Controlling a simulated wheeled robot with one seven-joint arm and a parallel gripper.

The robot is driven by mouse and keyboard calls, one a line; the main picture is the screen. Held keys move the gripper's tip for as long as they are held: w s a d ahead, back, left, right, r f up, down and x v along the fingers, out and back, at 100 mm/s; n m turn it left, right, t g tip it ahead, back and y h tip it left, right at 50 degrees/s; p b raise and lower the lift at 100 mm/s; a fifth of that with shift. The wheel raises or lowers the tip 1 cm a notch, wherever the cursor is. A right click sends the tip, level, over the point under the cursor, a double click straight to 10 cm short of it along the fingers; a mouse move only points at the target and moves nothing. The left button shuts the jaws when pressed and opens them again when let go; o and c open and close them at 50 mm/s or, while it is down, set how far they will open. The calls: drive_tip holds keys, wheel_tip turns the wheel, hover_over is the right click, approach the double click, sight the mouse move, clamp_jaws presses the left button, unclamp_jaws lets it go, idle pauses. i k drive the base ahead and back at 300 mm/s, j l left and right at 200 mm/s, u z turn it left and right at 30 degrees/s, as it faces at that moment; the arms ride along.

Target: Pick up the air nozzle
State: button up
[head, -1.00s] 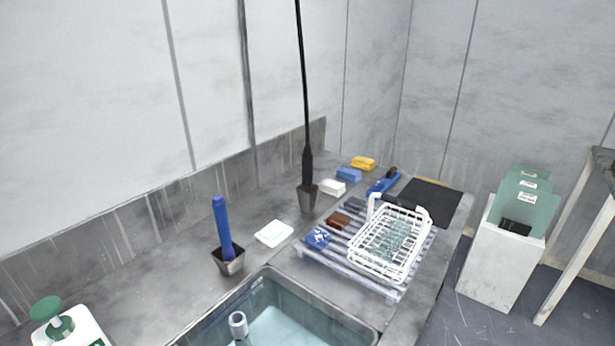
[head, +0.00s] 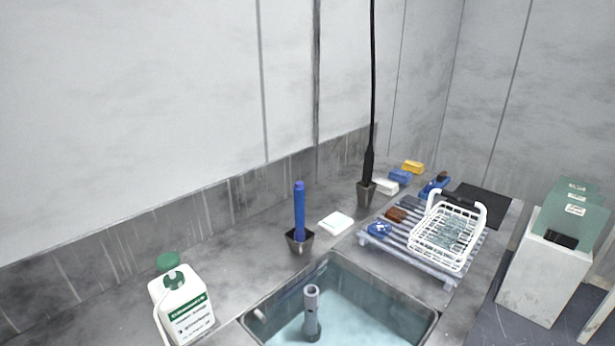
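A slim black nozzle (head: 369,165) on a long black hose stands upright in a small grey metal holder (head: 366,194) on the counter near the back wall; I take it as the air nozzle. Its hose runs up out of the top of the view, and its lower tip is hidden in the holder. A blue stick-like tool (head: 299,210) stands in a similar holder (head: 300,242) nearer to me. My gripper is not in view.
A sink (head: 385,308) with water and a grey standpipe (head: 312,312) lies in front. A white jug (head: 183,308) stands at left. A white wire basket (head: 447,238) sits on a slatted rack (head: 376,250) at right. Coloured blocks (head: 412,167) lie beyond the nozzle.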

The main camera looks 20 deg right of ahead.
sight(368, 163)
drive_tip(key=l+u, duration=0.7)
drive_tip(key=l, duration=0.25)
drive_tip(key=l+u, duration=0.4)
drive_tip(key=l, duration=0.1)
